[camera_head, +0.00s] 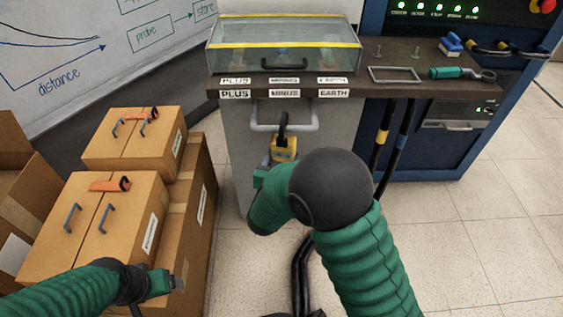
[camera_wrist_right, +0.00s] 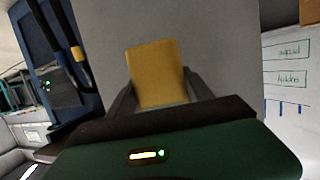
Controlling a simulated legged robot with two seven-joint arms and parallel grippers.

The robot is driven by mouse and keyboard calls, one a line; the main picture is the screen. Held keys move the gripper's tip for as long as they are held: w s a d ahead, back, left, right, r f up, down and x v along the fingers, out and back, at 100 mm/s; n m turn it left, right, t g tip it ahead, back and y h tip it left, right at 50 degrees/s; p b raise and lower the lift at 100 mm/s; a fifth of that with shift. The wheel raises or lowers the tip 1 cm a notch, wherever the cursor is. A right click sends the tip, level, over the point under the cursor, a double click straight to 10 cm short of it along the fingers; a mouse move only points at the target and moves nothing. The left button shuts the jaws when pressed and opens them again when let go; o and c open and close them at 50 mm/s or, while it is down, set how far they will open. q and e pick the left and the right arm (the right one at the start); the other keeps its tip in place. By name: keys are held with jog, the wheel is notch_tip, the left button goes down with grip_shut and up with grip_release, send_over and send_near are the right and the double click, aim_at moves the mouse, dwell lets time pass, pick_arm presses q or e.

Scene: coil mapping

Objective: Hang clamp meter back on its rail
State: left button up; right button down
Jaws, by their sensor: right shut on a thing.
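The clamp meter (camera_head: 284,152) has a yellow body and a black jaw on top. It is upright in front of the grey cabinet. Its black jaw overlaps the light grey rail (camera_head: 304,127); I cannot tell whether it is hooked around it. My right gripper (camera_head: 272,168) is shut on the yellow body, partly hidden behind my own arm. In the right wrist view, the yellow meter body (camera_wrist_right: 155,75) stands between the two dark fingers (camera_wrist_right: 160,98). My left gripper (camera_head: 176,283) is low at the left, by the boxes, away from the meter; its finger gap is unclear.
The rail is below a dark worktop (camera_head: 390,87) with PLUS, MINUS and EARTH labels and a glass case (camera_head: 284,45). Cardboard boxes (camera_head: 95,215) with orange clamps stand at the left. Black cables (camera_head: 385,150) hang right of the rail. The right floor is clear.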

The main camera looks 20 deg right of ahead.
jog(key=shift+s+a+f, duration=0.15)
jog(key=shift+s+f, duration=0.1)
jog(key=shift+f, duration=0.55)
jog(key=shift+d+f, duration=0.2)
jog(key=shift+d, duration=0.05)
jog(key=c, duration=0.7)
grip_release()
jog(key=shift+o, duration=1.1)
jog(key=shift+w+f, duration=0.15)
jog(key=shift+o, duration=0.8)
jog(key=shift+w, duration=0.1)
pick_arm(q)
jog(key=shift+w+d+f, duration=0.1)
jog(key=shift+d+f, duration=0.05)
jog(key=shift+f, duration=0.05)
pick_arm(e)
jog(key=shift+r, duration=0.25)
